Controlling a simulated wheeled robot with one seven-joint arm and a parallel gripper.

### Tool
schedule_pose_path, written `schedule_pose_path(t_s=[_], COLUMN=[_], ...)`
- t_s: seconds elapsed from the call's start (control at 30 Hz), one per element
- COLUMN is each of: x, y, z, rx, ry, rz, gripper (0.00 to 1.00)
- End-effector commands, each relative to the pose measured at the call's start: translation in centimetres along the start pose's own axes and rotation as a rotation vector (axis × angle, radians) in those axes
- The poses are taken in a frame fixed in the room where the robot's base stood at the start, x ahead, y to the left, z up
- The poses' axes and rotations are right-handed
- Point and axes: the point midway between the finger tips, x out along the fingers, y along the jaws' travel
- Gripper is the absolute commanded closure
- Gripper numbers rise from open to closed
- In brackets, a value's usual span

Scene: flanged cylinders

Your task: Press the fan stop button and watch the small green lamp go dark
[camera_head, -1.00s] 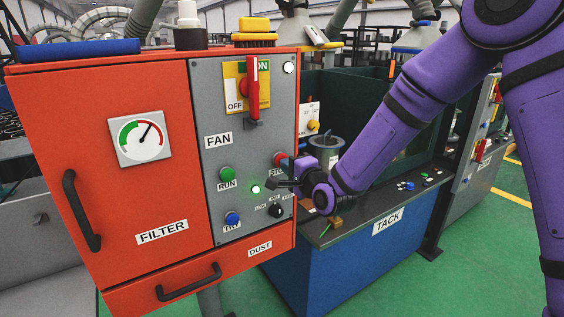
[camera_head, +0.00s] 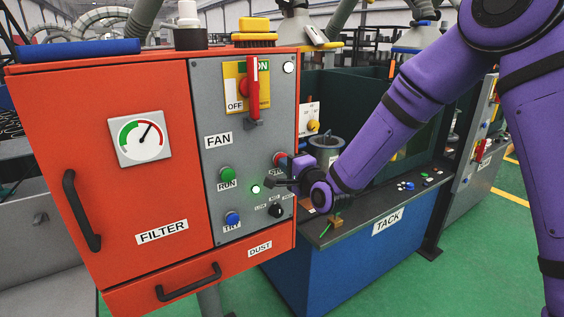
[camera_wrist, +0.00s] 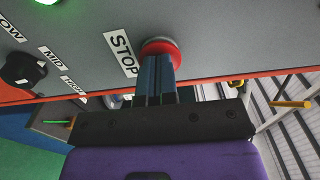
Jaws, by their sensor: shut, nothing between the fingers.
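The red stop button (camera_head: 279,158) is on the grey fan panel, beside a partly covered label. In the wrist view the red button (camera_wrist: 166,45) shows beside the STOP label, partly hidden behind my fingertips. My gripper (camera_head: 268,182) is shut and empty, in front of the panel at the button's lower left in the head view. In the wrist view my closed fingers (camera_wrist: 157,62) overlap the button; I cannot tell whether they touch it. The small green lamp (camera_head: 255,189) is lit, left of my gripper. Its green glow also shows at the wrist view's top edge (camera_wrist: 47,1).
The green RUN button (camera_head: 226,174), blue button (camera_head: 232,218) and black selector knob (camera_head: 276,210) are close by on the panel. A red switch handle (camera_head: 253,88) sits above. The blue bench labelled TACK (camera_head: 330,262) stands right of the cabinet, under my arm.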

Motion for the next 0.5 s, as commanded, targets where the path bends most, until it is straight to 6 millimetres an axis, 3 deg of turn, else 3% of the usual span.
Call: schedule_pose_path(t_s=[0.3, 0.5], x=[0.40, -0.38], y=[-0.01, 0.01], z=[-0.03, -0.06], rx=[0.000, 0.000], ry=[0.001, 0.001], rz=[-0.001, 0.001], gripper=[1.00, 1.00])
